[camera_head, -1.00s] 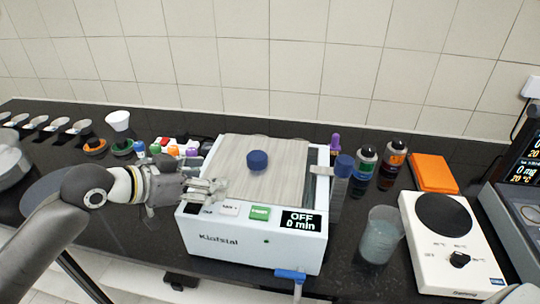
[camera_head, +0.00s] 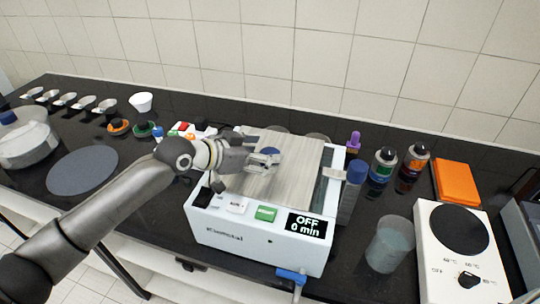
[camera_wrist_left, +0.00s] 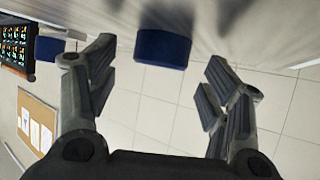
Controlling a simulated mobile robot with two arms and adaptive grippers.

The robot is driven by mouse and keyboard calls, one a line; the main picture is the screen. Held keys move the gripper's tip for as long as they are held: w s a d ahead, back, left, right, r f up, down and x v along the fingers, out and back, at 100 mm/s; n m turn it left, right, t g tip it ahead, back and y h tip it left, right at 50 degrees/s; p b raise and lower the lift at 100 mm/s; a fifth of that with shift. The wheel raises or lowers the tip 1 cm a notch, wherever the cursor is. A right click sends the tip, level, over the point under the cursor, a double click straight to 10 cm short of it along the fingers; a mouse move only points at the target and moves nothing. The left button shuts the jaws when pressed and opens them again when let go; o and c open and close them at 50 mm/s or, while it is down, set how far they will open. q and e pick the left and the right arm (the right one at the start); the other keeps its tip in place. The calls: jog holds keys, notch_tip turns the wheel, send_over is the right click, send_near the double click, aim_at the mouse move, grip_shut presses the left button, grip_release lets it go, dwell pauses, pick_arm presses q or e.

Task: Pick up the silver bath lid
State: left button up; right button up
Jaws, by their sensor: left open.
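The silver bath lid (camera_head: 294,178) lies flat on the white water bath (camera_head: 255,243), which shows "OFF 0 min". Its blue knob (camera_head: 269,151) stands up from the lid's middle and is partly hidden by my fingers in the head view. My left gripper (camera_head: 271,157) is open over the left part of the lid, with its fingertips at the knob. In the left wrist view the knob (camera_wrist_left: 163,48) lies ahead between the two spread fingers of the gripper (camera_wrist_left: 157,78), with gaps on both sides. My right gripper is out of view.
A blue-capped tube (camera_head: 352,190) stands at the bath's right side, with a beaker (camera_head: 390,245) and a hotplate (camera_head: 440,265) further right. Bottles (camera_head: 381,170) stand behind them. A blue-handled tap (camera_head: 291,275) sticks out in front.

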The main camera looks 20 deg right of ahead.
pick_arm(q)
jog(key=shift+x, duration=0.9)
jog(key=c, duration=1.4)
